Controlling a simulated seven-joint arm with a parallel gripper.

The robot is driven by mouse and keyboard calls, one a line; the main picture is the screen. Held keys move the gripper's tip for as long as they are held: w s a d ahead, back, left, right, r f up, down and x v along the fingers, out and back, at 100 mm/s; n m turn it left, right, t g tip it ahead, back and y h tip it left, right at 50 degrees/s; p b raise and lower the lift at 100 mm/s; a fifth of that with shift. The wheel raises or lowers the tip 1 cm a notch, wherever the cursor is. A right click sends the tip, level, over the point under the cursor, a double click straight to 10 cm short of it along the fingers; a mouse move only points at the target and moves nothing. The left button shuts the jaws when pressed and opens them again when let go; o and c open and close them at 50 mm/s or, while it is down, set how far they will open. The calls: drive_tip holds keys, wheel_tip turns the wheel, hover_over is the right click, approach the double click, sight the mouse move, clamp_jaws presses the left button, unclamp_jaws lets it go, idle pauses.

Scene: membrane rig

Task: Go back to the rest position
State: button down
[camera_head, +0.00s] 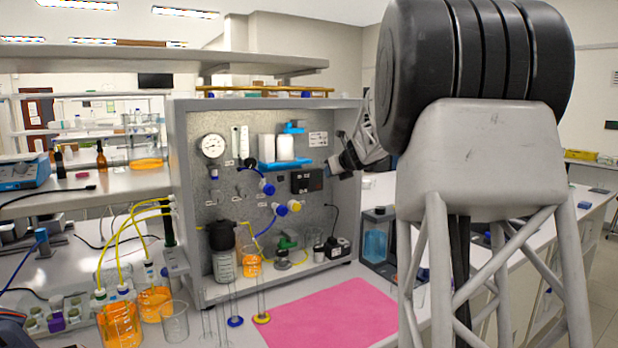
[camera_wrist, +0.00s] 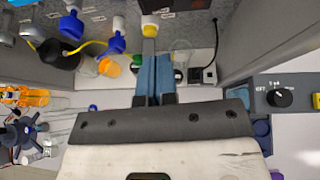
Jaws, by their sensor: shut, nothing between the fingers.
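My gripper (camera_head: 331,173) is at the right side of the membrane rig (camera_head: 180,200), in front of the panel's right edge and small in the head view. In the wrist view its blue fingers (camera_wrist: 152,75) lie together with nothing held between them. Beyond the fingertips in the wrist view is a valve with a yellow knob (camera_wrist: 150,22); it also shows on the panel in the head view (camera_head: 295,207). I cannot tell from the wrist view how far the tips are from it. My large arm links hide the right part of the head view.
Blue-knobbed valves (camera_head: 267,187) and a pressure gauge (camera_head: 212,146) are on the panel. A dark bottle (camera_head: 222,240), an orange-filled beaker (camera_head: 252,262) and a black device (camera_head: 338,247) stand on the rig's floor. A pink mat (camera_head: 330,315) lies clear in front. Glass cylinders stand at its left.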

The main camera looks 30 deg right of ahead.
drive_tip(key=s+a+f+n+g+y, duration=0.1)
drive_tip(key=s+a+n+g, duration=0.1)
drive_tip(key=s+a+n, duration=0.7)
drive_tip(key=s+a+f+n+g, duration=0.15)
drive_tip(key=s+a, duration=0.25)
drive_tip(key=a, duration=0.8)
drive_tip(key=s+a+f+n+g+y, duration=0.1)
drive_tip(key=s+a+f+n+g, duration=0.1)
drive_tip(key=s+a+n, duration=0.7)
drive_tip(key=s+a+f+n+g+h, duration=0.1)
drive_tip(key=s+a+f+n, duration=0.3)
drive_tip(key=s, duration=0.5)
drive_tip(key=s+a+f+n+g+h, duration=0.1)
drive_tip(key=s+a+f+n, duration=0.3)
drive_tip(key=s, duration=0.6)
drive_tip(key=s+a+f+n+g+h, duration=0.1)
drive_tip(key=s+a+f+n, duration=0.4)
drive_tip(key=s, duration=0.5)
drive_tip(key=shift+a+n+g, duration=0.45)
drive_tip(key=shift+a+n, duration=0.15)
drive_tip(key=shift+n, duration=0.55)
